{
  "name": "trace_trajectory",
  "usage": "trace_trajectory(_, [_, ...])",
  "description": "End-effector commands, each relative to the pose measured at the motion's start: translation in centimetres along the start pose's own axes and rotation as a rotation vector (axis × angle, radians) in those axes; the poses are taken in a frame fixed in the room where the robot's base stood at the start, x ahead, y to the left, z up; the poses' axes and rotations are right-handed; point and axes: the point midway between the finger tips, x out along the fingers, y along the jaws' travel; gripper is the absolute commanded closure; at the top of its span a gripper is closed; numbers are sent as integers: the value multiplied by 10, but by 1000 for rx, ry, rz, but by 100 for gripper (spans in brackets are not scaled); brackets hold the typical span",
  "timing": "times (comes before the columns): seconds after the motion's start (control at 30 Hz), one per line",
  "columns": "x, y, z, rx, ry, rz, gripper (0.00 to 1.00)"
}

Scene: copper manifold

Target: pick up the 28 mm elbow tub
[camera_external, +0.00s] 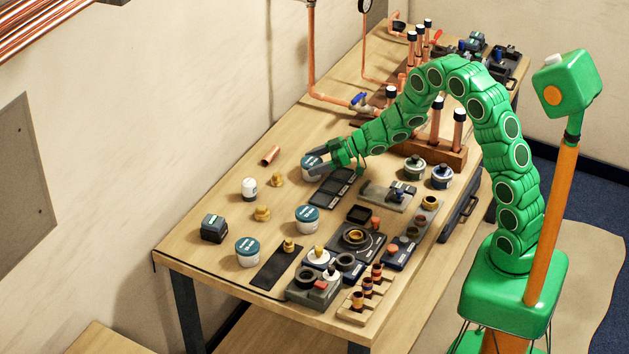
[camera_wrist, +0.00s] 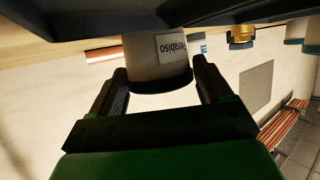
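A white tub with a teal lid (camera_external: 311,160) stands on the wooden bench at the tip of my gripper (camera_external: 318,167). In the wrist view the same tub (camera_wrist: 160,72) shows as a grey cylinder with a pale label, between my two fingers (camera_wrist: 160,80). The fingers flank it with what look like narrow gaps, so my gripper looks open around it. I cannot read the size on its label. Similar teal-lidded tubs stand at the bench's middle (camera_external: 307,219) and front left (camera_external: 247,252); I cannot tell which is the 28 mm elbow one.
A black tray (camera_external: 335,188) lies just right of the gripper. A short copper pipe (camera_external: 270,155), a small white jar (camera_external: 249,188) and brass fittings (camera_external: 262,214) lie to the left.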

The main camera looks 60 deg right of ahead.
Motion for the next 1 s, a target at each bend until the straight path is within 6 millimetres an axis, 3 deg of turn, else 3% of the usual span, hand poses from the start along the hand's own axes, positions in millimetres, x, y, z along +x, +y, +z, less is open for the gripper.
trace_trajectory(0.03, [0, 0, 0, 0, 0, 0, 29])
trace_trajectory(0.33, [0, 0, 0, 0, -1, 0, 75])
trace_trajectory(0.67, [-1, 0, -3, -1, 0, 0, 75])
trace_trajectory(1.0, [-20, -3, -35, -1, 2, 1, 75])
